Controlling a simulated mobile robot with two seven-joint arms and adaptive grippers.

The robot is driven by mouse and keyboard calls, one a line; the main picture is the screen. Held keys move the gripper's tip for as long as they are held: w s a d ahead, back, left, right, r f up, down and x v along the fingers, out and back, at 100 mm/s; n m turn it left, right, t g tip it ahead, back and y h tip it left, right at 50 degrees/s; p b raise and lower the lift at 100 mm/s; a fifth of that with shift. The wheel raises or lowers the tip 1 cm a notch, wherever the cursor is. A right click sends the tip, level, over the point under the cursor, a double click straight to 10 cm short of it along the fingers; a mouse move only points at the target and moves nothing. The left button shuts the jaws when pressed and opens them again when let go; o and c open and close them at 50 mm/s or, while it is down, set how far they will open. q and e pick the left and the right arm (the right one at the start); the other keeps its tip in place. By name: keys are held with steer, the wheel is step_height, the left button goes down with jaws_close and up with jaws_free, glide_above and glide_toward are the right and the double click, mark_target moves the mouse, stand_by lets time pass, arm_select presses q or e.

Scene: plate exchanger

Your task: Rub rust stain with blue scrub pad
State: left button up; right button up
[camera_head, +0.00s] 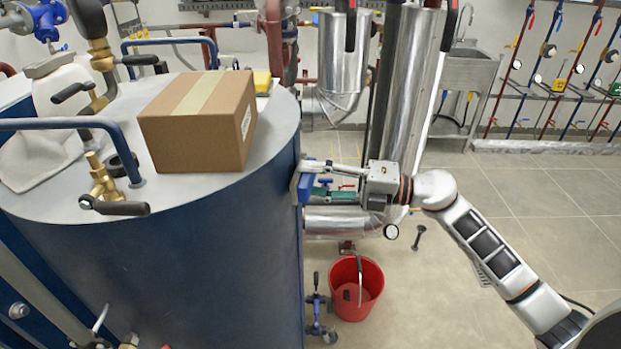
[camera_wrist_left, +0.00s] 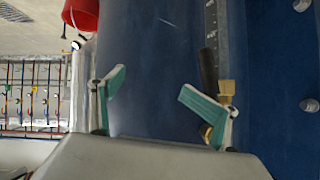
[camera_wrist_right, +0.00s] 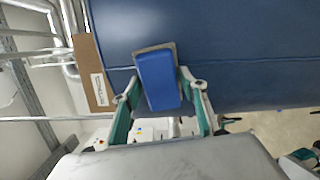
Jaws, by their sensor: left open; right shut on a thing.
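The blue scrub pad (camera_wrist_right: 158,82) is held between the fingers of my right gripper (camera_wrist_right: 163,88). In the head view the pad (camera_head: 304,188) is at the right side of the big blue tank (camera_head: 230,240), against it or very close; I cannot tell which. My right gripper (camera_head: 322,187) is shut on it. A grey-brown border shows around the pad's far end in the right wrist view. I cannot make out a rust stain. My left gripper (camera_wrist_left: 150,88) is open and empty, facing a dark blue surface in the left wrist view; it is outside the head view.
A cardboard box (camera_head: 198,125) stands on the tank's top, with a yellow item (camera_head: 262,81) behind it. Brass valves (camera_head: 104,185) and blue pipes crowd the left. A red bucket (camera_head: 372,302) stands on the floor below my right gripper. Silver pipes (camera_head: 405,90) rise behind. Floor at right is mostly clear.

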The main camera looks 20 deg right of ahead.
steer(key=shift+b+v, duration=0.45)
steer(key=shift+v, duration=2.3)
steer(key=shift+b+v, duration=0.5)
steer(key=shift+v, duration=1)
